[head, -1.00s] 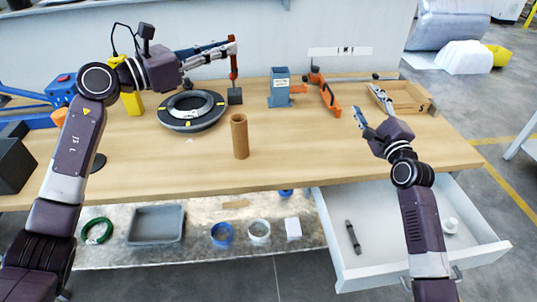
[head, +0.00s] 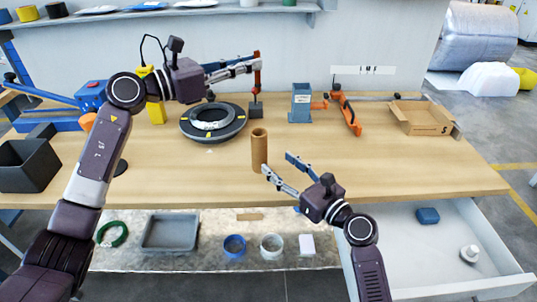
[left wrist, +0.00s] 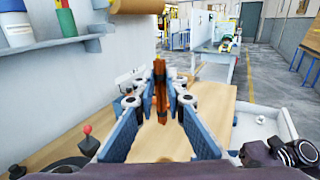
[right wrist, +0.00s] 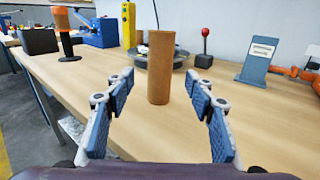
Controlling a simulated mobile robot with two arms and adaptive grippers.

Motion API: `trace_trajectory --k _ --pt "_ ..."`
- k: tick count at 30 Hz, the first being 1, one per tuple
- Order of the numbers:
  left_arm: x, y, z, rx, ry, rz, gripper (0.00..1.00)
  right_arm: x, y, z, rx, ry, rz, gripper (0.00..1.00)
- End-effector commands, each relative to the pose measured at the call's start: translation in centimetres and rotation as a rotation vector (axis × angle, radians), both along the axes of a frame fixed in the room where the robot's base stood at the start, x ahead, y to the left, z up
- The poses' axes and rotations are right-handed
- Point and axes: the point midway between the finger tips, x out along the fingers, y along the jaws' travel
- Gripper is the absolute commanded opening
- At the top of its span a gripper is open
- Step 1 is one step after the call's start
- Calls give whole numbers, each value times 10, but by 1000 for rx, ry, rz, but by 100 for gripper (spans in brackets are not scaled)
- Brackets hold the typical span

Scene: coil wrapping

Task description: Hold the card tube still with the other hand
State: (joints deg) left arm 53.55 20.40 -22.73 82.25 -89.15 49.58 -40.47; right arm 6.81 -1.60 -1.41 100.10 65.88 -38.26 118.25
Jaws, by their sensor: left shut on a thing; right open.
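The brown card tube (head: 259,150) stands upright near the front of the bench. It also shows in the right wrist view (right wrist: 160,68), between the lines of the fingers and beyond their tips. My right gripper (head: 278,163) is open and empty, just right of the tube's lower part, with no clear contact. My left gripper (head: 255,66) is shut on a slim orange-brown thing (left wrist: 160,88), held upright above the bench. I cannot tell what that thing is.
A grey coil (head: 212,117) lies on a dark round stand left of the tube. A red-knobbed lever, blue block (head: 301,104), orange clamp (head: 347,112) and cardboard box (head: 423,118) stand behind. An open drawer (head: 400,230) juts out at right. The bench right of the tube is clear.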

Motion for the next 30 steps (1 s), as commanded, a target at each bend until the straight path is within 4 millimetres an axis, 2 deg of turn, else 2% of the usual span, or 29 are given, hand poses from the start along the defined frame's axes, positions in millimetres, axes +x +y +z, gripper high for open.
trace_trajectory --k 9,15,21,30 --pt "0 0 1 -1 -1 0 0 50 35 1 -1 -2 0 50" --pt "0 0 1 -1 -1 0 0 71 51 1 -3 -2 0 50" --pt "0 0 1 -1 -1 0 0 80 58 0 -2 -2 -2 50" --pt "0 0 1 -1 -1 0 0 82 58 0 -4 -2 -2 50"
